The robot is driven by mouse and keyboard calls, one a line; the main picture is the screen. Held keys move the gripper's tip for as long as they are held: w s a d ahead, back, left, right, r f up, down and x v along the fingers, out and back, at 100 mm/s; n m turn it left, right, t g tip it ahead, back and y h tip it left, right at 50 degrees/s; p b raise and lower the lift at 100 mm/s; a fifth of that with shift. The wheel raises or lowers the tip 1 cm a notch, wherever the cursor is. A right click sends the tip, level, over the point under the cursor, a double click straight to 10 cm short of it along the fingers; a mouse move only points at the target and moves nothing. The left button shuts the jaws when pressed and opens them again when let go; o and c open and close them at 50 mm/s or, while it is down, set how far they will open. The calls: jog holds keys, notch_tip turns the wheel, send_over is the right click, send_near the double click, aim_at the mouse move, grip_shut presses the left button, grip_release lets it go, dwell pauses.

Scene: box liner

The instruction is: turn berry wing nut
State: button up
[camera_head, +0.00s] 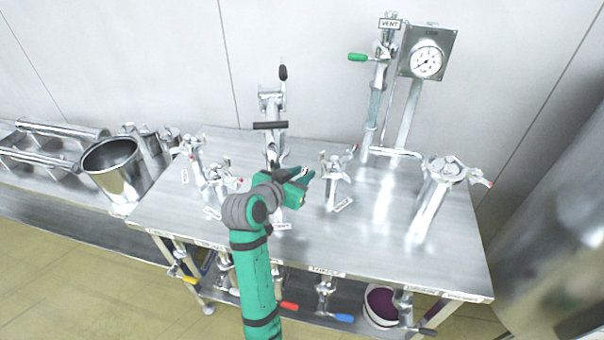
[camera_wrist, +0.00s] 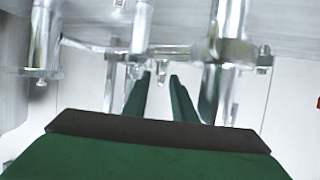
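Several steel pipe fittings with clamps stand on the steel table (camera_head: 375,262). They include a middle-right fitting (camera_head: 334,180), two left fittings (camera_head: 192,150) (camera_head: 216,180) and a right fitting (camera_head: 432,195). Small tags lie by some of them, but their text is too small to read, so I cannot tell which carries the berry wing nut. My green gripper (camera_head: 300,181) is above the table, just left of the middle-right fitting. In the wrist view my gripper (camera_wrist: 160,76) shows its two fingers apart with nothing clearly between them. Metal posts and clamp parts (camera_wrist: 232,50) appear beyond and beside the fingertips.
A tall fitting with a black handle (camera_head: 283,72) stands behind my gripper. A vent pipe with a green handle (camera_head: 357,57) and a gauge (camera_head: 427,62) rise at the back right. A steel pot (camera_head: 113,168) stands left. Valves with coloured handles hang under the table's front edge.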

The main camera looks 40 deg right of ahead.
jog(key=shift+w+d+f, duration=0.1)
jog(key=shift+w+d, duration=0.05)
jog(key=shift+d, duration=0.05)
grip_shut()
jog(key=shift+n+t, duration=0.3)
jog(key=n+t+y, duration=0.2)
jog(key=shift+d+n+t, duration=0.1)
jog(key=shift+n+t, duration=0.2)
jog(key=shift+n+t+y, duration=1.6)
jog(key=shift+n+y, duration=0.5)
jog(key=shift+n, duration=0.1)
grip_release()
